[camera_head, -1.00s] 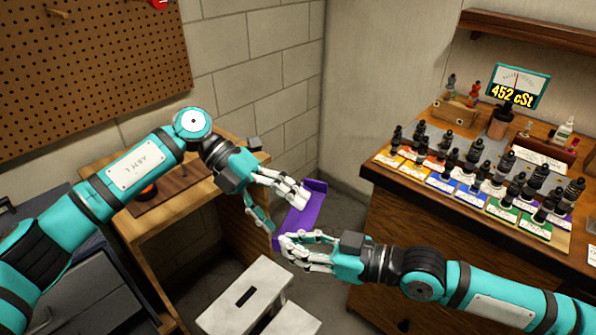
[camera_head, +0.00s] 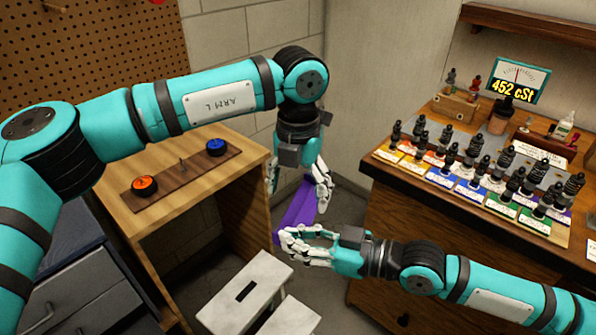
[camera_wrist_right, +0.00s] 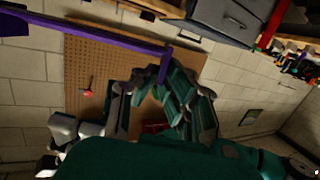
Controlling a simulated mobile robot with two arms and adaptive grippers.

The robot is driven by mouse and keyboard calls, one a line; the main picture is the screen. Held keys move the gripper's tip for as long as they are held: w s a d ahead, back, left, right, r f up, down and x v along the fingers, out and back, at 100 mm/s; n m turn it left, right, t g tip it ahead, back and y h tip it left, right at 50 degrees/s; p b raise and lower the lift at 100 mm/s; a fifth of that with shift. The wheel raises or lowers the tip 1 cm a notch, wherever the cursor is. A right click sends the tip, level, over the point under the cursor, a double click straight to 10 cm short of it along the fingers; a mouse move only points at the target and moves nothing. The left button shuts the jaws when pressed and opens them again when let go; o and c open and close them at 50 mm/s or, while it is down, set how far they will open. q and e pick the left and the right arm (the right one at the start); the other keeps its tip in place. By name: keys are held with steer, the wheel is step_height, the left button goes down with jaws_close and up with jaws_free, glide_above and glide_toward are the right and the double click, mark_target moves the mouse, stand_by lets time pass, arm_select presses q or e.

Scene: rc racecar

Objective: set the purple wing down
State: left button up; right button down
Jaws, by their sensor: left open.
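The purple wing (camera_head: 296,207) is a long flat piece held in the air between my two hands, slanting up to the right in the head view. My right gripper (camera_head: 284,240) is shut on its lower end. In the right wrist view the wing (camera_wrist_right: 95,31) runs across the upper left, its end plate between the fingers of the right gripper (camera_wrist_right: 160,85). My left gripper (camera_head: 297,196) is open and points down, its fingers on either side of the wing's upper part. Whether they touch the wing cannot be told. The wing's upper end is partly hidden by this gripper.
A wooden bench (camera_head: 171,223) at left holds a brown board (camera_head: 186,172) with an orange and a blue knob. A white step stool (camera_head: 244,292) stands below. The bench top around the board is clear.

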mark_target(298, 220)
arm_select(q)
step_height(298, 220, down, 7)
stand_by(0.3)
steer(key=shift+c, duration=0.4)
steer(key=c, duration=1.1)
steer(key=shift+c, duration=0.3)
arm_select(e)
steer(key=c, duration=1.4)
jaws_free()
